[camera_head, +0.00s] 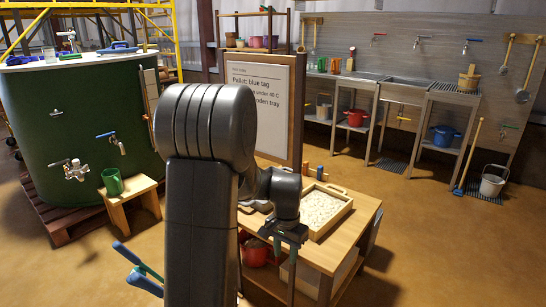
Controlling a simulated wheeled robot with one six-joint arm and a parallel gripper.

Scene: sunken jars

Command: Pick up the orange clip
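I cannot make out the orange clip for certain. A small orange-brown thing (320,172) stands at the back edge of the wooden table (358,226), beside a small blue one; it is too small to tell if it is a clip. My gripper (285,254) points down at the front of the table, left of the sand tray. Its two fingers with green edges look apart, and I see nothing between them. My arm hides part of the table.
A wooden tray of pale grains (323,210) lies on the table. A sign board (262,98) stands behind it. A red pot (255,252) sits below the tabletop. A green vat (75,135) and stool (130,199) stand left, sinks (405,92) at the back right.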

